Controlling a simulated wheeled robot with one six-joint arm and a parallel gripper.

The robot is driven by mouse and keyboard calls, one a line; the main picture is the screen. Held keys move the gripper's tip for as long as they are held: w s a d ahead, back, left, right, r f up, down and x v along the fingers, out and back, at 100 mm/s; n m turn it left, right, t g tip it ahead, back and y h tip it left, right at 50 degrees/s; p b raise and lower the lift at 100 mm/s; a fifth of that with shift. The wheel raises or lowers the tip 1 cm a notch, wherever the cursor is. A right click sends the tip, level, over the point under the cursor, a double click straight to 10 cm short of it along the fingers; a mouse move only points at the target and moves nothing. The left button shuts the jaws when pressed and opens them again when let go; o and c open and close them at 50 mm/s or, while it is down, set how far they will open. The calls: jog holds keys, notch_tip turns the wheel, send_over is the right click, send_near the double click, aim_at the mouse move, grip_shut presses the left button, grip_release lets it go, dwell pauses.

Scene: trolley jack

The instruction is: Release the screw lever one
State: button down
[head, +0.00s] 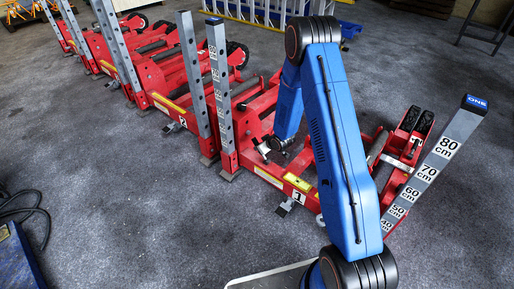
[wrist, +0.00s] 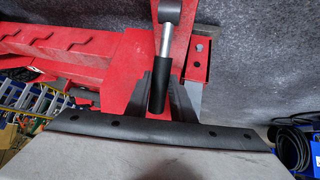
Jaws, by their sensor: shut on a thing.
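The screw lever (wrist: 161,75) shows in the wrist view as a short metal rod with a black grip, hanging from a dark round joint. The dark fingers of my gripper (wrist: 160,92) stand on both sides of its black grip and are shut on it. The lever belongs to red trolley jack one (head: 270,176), which bears a "1" label and an upright post marked "ONE" at the right in the head view. My blue arm covers part of this jack, and I cannot make out the lever there.
More red jacks with grey posts stand in a row to the left, such as jack two (head: 180,104). A blue object (head: 18,262) with a black cable (head: 30,212) lies at the lower left. The grey floor in front of the jacks is clear.

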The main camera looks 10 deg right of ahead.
jog(key=shift+s+d+r+t+y, duration=0.15)
jog(key=shift+s+d+t+y, duration=0.3)
jog(key=shift+s+t, duration=0.15)
jog(key=shift+s+d+r+t+y, duration=0.15)
jog(key=shift+s+d+t+y, duration=0.25)
jog(key=shift+s+t, duration=0.15)
jog(key=shift+s+d+r+m+t+y, duration=0.1)
jog(key=shift+s+d+m+t+y, duration=0.15)
jog(key=shift+s+t, duration=0.3)
jog(key=shift+s+d+r+m+t+y, duration=0.1)
jog(key=shift+s+d+m+t+y, duration=0.1)
jog(key=shift+s+d+t, duration=0.3)
jog(key=shift+w+a, duration=0.15)
jog(key=c, duration=1.5)
grip_release()
jog(key=shift+c, duration=0.2)
jog(key=shift+r, duration=0.1)
